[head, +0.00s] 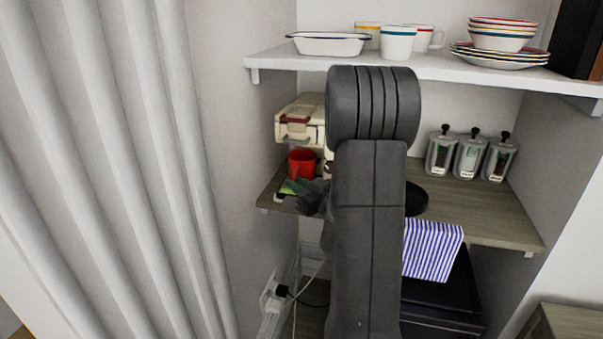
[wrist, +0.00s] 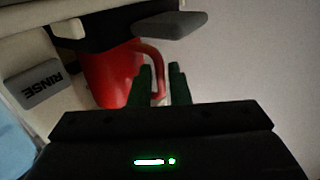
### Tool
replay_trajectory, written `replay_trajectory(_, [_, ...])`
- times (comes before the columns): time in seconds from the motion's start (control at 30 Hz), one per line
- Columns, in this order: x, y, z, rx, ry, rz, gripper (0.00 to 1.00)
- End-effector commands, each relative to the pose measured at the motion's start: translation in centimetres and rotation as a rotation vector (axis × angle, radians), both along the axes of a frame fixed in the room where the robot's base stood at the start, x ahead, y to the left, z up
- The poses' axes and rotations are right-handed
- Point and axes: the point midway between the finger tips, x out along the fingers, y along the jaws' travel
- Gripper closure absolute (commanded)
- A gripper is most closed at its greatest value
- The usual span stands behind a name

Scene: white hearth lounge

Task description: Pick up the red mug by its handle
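The red mug (head: 301,160) stands on the wooden shelf below the front of a cream coffee machine, left of my arm in the head view. In the wrist view the red mug (wrist: 108,78) is near, with its curved handle (wrist: 158,62) on the right side. My gripper (wrist: 162,82) has two dark green fingers standing apart, one on each side of the handle's lower part. No clear contact with the handle shows. In the head view my gripper (head: 297,187) is just in front of the mug, partly hidden by my own arm. The mug's base is hidden in the wrist view.
The cream coffee machine (head: 300,122) overhangs the mug; a grey RINSE part (wrist: 43,84) is left of it in the wrist view. Canisters (head: 470,157) stand right on the wooden shelf (head: 490,215). The white upper shelf (head: 440,67) holds dishes. A wall is close on the left.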

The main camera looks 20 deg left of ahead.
Motion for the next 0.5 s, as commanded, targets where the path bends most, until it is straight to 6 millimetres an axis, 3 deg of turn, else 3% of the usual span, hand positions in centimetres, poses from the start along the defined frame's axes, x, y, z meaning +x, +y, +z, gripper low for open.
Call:
replay_trajectory(0.13, [0.72, 1.34, -0.01, 0.001, 0.001, 0.001, 0.84])
replay_trajectory(0.37, [0.84, 1.49, -0.02, 0.001, 0.001, 0.000, 0.84])
replay_trajectory(0.47, [0.84, 1.48, -0.02, 0.001, 0.001, 0.000, 1.00])
replay_trajectory(0.5, [0.83, 1.47, -0.01, 0.001, 0.001, 0.000, 1.00])
